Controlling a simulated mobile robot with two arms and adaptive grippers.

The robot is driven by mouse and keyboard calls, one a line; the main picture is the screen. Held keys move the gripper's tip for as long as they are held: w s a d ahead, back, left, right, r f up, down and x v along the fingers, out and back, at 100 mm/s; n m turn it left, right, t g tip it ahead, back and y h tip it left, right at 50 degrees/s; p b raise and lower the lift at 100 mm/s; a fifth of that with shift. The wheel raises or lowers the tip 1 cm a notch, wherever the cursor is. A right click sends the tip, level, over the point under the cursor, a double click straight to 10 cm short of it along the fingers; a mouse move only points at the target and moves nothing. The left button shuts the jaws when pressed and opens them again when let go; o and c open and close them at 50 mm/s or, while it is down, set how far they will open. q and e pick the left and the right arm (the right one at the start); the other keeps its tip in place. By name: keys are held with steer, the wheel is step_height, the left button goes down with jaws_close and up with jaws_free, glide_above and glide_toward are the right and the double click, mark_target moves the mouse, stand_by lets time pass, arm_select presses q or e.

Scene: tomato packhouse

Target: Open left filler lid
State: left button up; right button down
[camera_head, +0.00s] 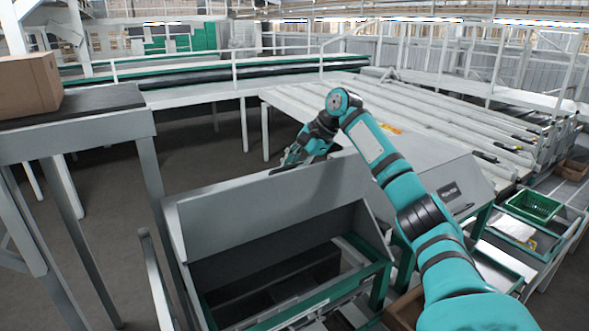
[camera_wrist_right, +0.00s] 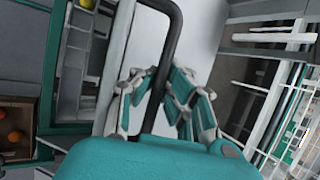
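The left filler lid (camera_head: 270,215) is a grey panel, raised and tilted up, with the dark filler opening showing below it. My right arm comes in from the lower right and reaches over the lid. My right gripper (camera_head: 302,150) is at the lid's upper edge, partly hidden behind my wrist. In the right wrist view, the fingers of my right gripper (camera_wrist_right: 160,82) lie on both sides of a black bar handle (camera_wrist_right: 173,32) and appear shut on it. My left gripper is not in view.
A cardboard box (camera_head: 28,84) sits on a conveyor at the left. A green crate (camera_head: 534,205) stands at the right. White roller lanes (camera_head: 440,115) run behind.

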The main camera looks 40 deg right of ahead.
steer(key=shift+w+d+r+t, duration=0.1)
steer(key=shift+w+r+t, duration=0.2)
steer(key=shift+r, duration=0.25)
steer(key=c, duration=1.8)
jaws_free()
steer(key=shift+w+f, duration=0.1)
steer(key=shift+o, duration=0.8)
steer(key=shift+w+f, duration=0.2)
steer(key=shift+w, duration=0.1)
steer(key=v, duration=0.5)
steer(key=shift+w+d+r, duration=0.1)
steer(key=shift+r, duration=0.1)
steer(key=v, duration=0.7)
steer(key=shift+s+f, duration=0.15)
steer(key=shift+s, duration=0.25)
steer(key=shift+w, duration=0.3)
steer(key=shift+s, duration=0.2)
